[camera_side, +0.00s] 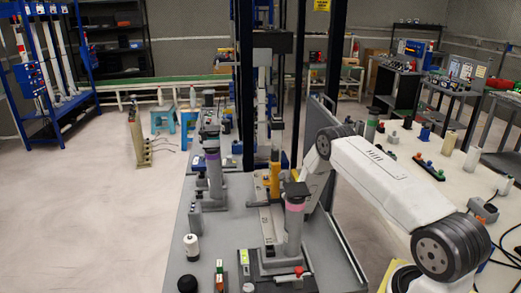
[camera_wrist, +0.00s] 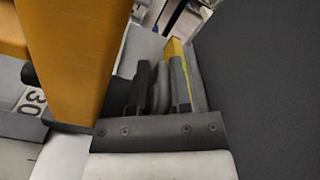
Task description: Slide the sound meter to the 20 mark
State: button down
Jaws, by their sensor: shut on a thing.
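A tall yellow-orange body, which I take for the sound meter (camera_side: 275,180), stands upright by the pale rail (camera_side: 267,224) on the grey bench. In the wrist view, a large yellow body (camera_wrist: 70,60) fills the upper left, close to the camera. A printed "30" on the scale (camera_wrist: 33,96) shows to its left, partly covered. My gripper (camera_wrist: 160,85) points away from the camera, its dark fingers closed around a narrow grey piece that seems part of the sound meter. The fingertips are hidden in the side view. The 20 mark cannot be read in either view.
A grey stand with a pink band (camera_side: 295,210) rises right beside the rail, near my arm. A similar stand with a purple band (camera_side: 213,170) is farther left. A white cylinder (camera_side: 191,247) and a black ball (camera_side: 187,284) sit at the bench's front left.

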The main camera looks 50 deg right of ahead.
jog(key=shift+s+d+r, duration=0.1)
jog(key=shift+s+r, duration=0.1)
jog(key=shift+s, duration=0.2)
jog(key=c, duration=0.7)
grip_release()
jog(key=shift+a+f, duration=0.1)
jog(key=shift+a, duration=0.2)
jog(key=shift+v, duration=1.2)
jog(key=shift+s+r, duration=0.15)
jog(key=shift+r, duration=3.4)
